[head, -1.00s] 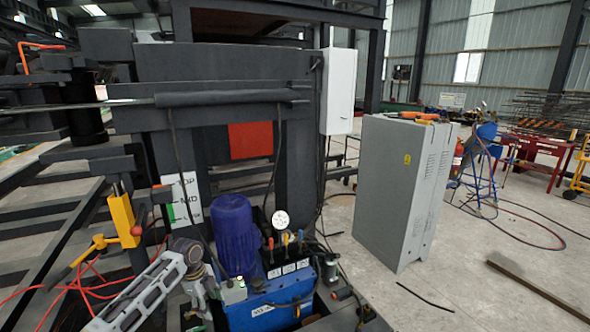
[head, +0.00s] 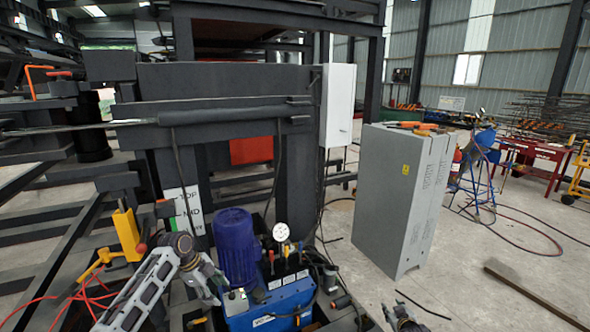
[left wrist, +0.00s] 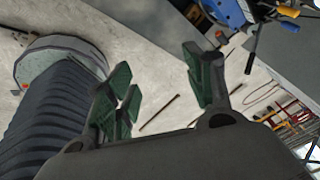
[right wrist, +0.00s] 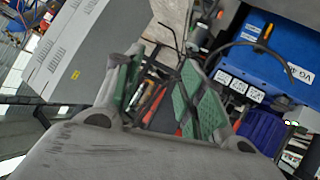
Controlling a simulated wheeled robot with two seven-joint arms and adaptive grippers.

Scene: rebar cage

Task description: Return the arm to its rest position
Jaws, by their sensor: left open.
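My left arm (head: 150,280) rises from the lower left in the head view, bends, and runs down beside the blue pump motor (head: 237,250). Its fingertips are not clear there. In the left wrist view my left gripper (left wrist: 160,85) is open and empty, with bare concrete floor beyond its fingers. Part of my right arm (head: 405,319) shows at the bottom edge of the head view. In the right wrist view my right gripper (right wrist: 155,85) has its fingers apart. Several tools show behind the gap, and nothing is visibly gripped.
The blue hydraulic unit (head: 270,302) with a gauge (head: 281,232) stands close to my left arm. A yellow lever bracket (head: 127,235) and red cables (head: 75,295) are to its left. A grey cabinet (head: 390,205) stands at right.

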